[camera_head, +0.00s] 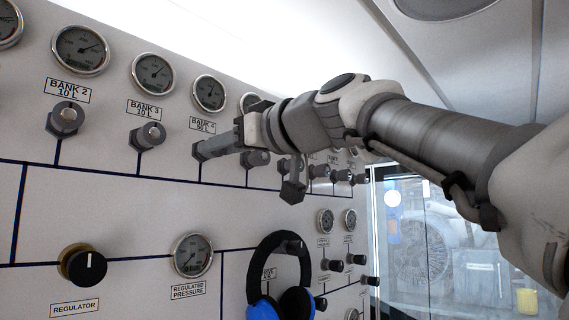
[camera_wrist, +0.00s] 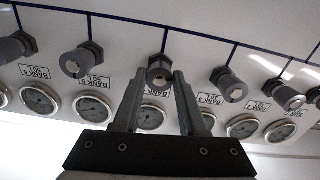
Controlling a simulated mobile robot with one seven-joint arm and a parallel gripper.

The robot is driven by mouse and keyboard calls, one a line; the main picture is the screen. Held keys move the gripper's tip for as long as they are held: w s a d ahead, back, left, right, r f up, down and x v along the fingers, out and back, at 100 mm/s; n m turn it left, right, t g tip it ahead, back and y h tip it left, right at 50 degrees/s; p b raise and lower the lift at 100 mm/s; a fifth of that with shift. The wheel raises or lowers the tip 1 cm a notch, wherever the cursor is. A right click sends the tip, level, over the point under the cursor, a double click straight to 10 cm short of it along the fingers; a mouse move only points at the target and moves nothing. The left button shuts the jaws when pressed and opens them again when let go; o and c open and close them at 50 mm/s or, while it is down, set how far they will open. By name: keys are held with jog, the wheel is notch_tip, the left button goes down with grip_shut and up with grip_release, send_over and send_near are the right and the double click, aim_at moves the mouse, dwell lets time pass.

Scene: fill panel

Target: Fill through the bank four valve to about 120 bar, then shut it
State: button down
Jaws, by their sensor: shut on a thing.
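The bank four valve (camera_wrist: 160,70) is a grey knob on a dark hex base, between my fingertips in the wrist view, where the panel appears upside down. My gripper (camera_wrist: 163,76) is shut on this knob, one finger on each side. In the head view my gripper (camera_head: 207,150) reaches in from the right, just below the BANK 4 label (camera_head: 202,125), and covers most of the valve. The bank four gauge (camera_head: 208,93) is above the label; its reading is too small to tell. In the wrist view this gauge (camera_wrist: 151,117) shows between my fingers.
The bank 3 valve (camera_head: 149,136) and bank 2 valve (camera_head: 66,119) are to the left. Another valve (camera_head: 255,159) is close on the right. A regulator knob (camera_head: 88,267), regulated pressure gauge (camera_head: 192,254) and hanging black and blue headphones (camera_head: 262,309) are below.

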jog(key=shift+n+b, duration=0.3)
jog(key=shift+n, duration=0.3)
jog(key=shift+c, duration=2.3)
grip_release()
jog(key=b+v, duration=0.4)
jog(key=v, duration=1.3)
jog(key=shift+s+b, duration=0.2)
jog(key=shift+b, duration=0.1)
jog(key=shift+d, duration=0.1)
